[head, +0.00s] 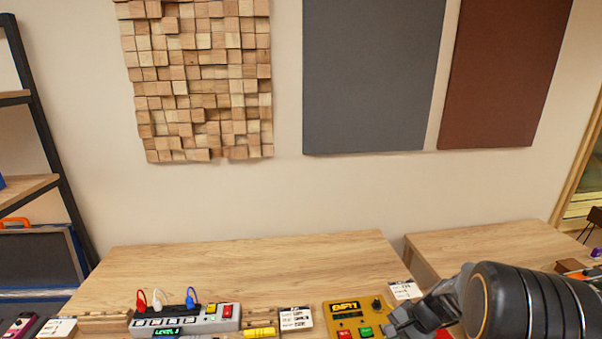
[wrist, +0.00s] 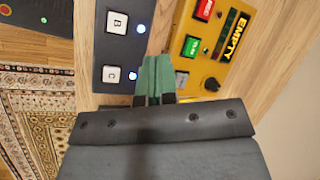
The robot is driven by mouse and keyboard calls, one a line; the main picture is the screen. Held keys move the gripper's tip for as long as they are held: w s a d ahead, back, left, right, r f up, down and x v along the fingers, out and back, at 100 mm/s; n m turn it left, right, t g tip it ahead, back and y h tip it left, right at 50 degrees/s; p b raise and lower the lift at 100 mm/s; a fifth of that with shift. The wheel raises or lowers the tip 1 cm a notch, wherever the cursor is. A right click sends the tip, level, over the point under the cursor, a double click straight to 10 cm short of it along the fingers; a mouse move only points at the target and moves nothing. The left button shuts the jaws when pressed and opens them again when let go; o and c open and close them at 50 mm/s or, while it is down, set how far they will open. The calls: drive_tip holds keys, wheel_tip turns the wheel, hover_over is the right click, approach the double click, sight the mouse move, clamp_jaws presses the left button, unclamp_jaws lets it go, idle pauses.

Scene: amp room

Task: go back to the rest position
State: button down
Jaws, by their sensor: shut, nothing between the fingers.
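My gripper (head: 398,322) is at the lower right of the head view, beside a yellow box with a display and red and green buttons (head: 347,317). In the wrist view my gripper (wrist: 157,62) shows its greenish fingers closed together with nothing between them. The fingers point between the yellow box (wrist: 192,50), whose display reads "EMPTY", and a dark panel (wrist: 112,49) with keys marked B and C and lit blue lights. Whether the fingertips touch either one cannot be told.
A wooden table (head: 250,265) runs along the wall, its back part bare. On it are a grey switch strip (head: 185,321) with coloured plugs and a yellow marker-like object (head: 259,333). A second table (head: 480,245) stands right. A dark shelf rack (head: 40,130) is left.

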drive_tip(key=s+a+r+n+t+h, duration=0.1)
drive_tip(key=s+a+r+n+h, duration=0.1)
drive_tip(key=s+r+n, duration=0.3)
drive_tip(key=s+a+r+n+t+h, duration=0.1)
drive_tip(key=s+a+r+n+h, duration=0.2)
drive_tip(key=r, duration=0.7)
drive_tip(key=s+a+n, duration=0.2)
drive_tip(key=s, duration=0.1)
drive_tip(key=shift+s+r+n+t, duration=0.25)
drive_tip(key=shift+s+n+t, duration=0.15)
drive_tip(key=shift+s+d, duration=0.1)
drive_tip(key=shift+d, duration=0.05)
